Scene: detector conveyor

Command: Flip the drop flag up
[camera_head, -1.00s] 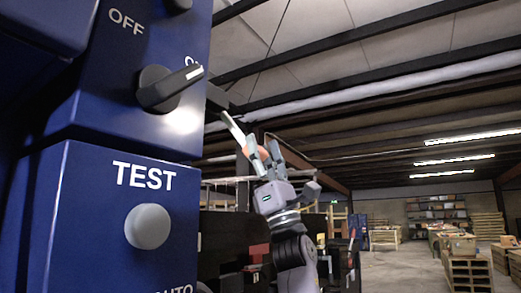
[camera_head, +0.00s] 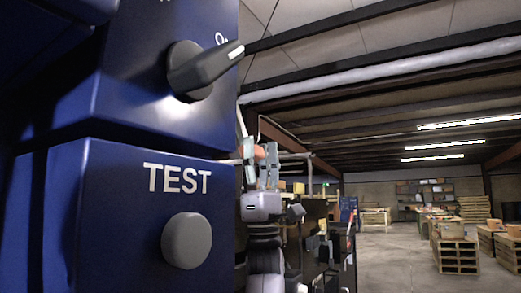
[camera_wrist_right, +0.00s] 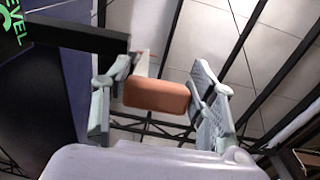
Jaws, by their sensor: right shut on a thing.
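The drop flag shows as an orange block (camera_wrist_right: 157,95) between the fingers of my right gripper (camera_wrist_right: 165,85) in the right wrist view. In the head view the orange piece (camera_head: 260,153) sits between the fingertips of the right gripper (camera_head: 261,155), just right of the blue panel's edge. The right gripper is shut on it, with its fingers pointing up. A thin pale bar (camera_head: 241,122) stands above it, close to the panel edge. Where the flag is mounted is hidden behind the panel. My left gripper is not in view.
Blue housings fill the left, with a black rotary knob (camera_head: 203,69) and a grey TEST button (camera_head: 187,240). A dark bar (camera_wrist_right: 75,36) juts in near the fingers in the wrist view. Pallets (camera_head: 457,249) stand far back right; open floor lies before them.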

